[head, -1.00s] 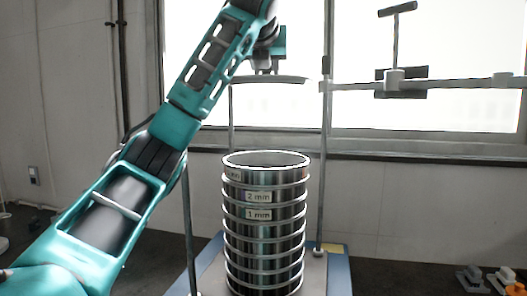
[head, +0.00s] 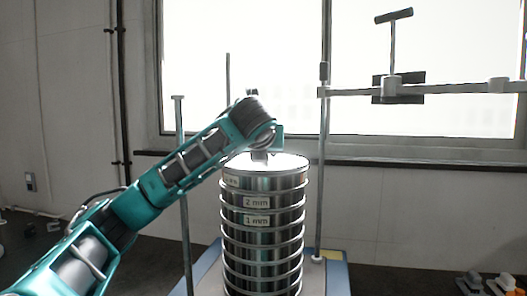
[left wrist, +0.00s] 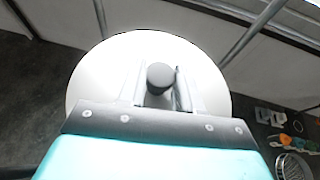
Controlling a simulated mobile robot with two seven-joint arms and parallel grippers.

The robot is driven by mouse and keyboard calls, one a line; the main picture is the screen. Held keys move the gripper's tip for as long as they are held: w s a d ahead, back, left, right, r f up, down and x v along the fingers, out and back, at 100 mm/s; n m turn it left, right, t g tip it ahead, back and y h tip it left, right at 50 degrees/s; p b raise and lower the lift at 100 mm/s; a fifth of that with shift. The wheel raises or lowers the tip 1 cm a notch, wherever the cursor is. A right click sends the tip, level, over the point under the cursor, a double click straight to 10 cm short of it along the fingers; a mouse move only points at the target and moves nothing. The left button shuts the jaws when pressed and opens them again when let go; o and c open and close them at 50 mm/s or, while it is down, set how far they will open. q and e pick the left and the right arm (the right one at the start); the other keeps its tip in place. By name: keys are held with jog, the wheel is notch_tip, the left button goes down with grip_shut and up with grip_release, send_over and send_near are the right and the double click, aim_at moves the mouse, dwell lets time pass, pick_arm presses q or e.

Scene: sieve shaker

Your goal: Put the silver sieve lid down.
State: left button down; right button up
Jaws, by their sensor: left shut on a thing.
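The silver sieve lid (head: 288,162) lies level at the top of the sieve stack (head: 262,225), at its rim; whether it is fully seated I cannot tell. In the left wrist view the lid (left wrist: 95,75) is a bright disc with a dark round knob (left wrist: 160,77) at its middle. My left gripper (head: 260,155) is above the lid, and in the left wrist view its fingers (left wrist: 160,85) are shut on the knob. My right gripper is in neither view.
Upright rods (head: 182,190) stand around the stack on a blue shaker base (head: 338,275). A horizontal clamp bar (head: 440,89) with a T-handle (head: 393,15) reaches right from the right rod. Small objects (head: 485,283) lie at the lower right.

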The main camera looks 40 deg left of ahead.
pick_arm(q)
jog(key=shift+f, duration=0.1)
jog(key=c, duration=0.8)
grip_release()
jog(key=shift+o, duration=0.2)
jog(key=shift+s+d+r, duration=0.2)
jog(key=v, duration=1.1)
jog(key=shift+s, duration=0.2)
jog(key=shift+d, duration=0.2)
